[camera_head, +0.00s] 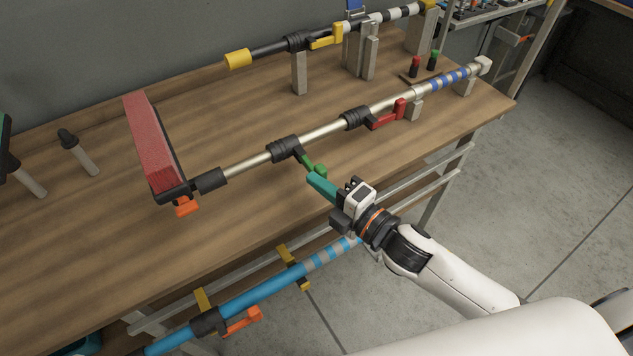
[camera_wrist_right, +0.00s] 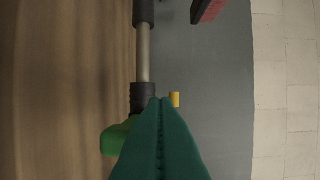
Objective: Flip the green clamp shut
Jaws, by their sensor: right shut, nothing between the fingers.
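The green clamp lever (camera_head: 309,164) hangs off a black collar (camera_head: 285,149) on the metal pole that spans the wooden table. The lever sticks out from the pole towards the table's front, so the clamp looks open. My right gripper (camera_head: 312,178) has teal fingers, shut and empty, right beside the lever's green end in the head view. In the right wrist view the shut fingers (camera_wrist_right: 159,125) partly cover the green lever (camera_wrist_right: 117,138) at their left, with the black collar (camera_wrist_right: 143,95) just ahead. I cannot tell whether they touch. My left gripper is not in view.
A red clamp lever (camera_head: 388,117) sits farther right on the same pole. A red brush head (camera_head: 153,146) is on its left end, with an orange piece (camera_head: 187,206) below. A blue pole (camera_head: 260,291) runs below the table's front edge. Bare tabletop lies left of the gripper.

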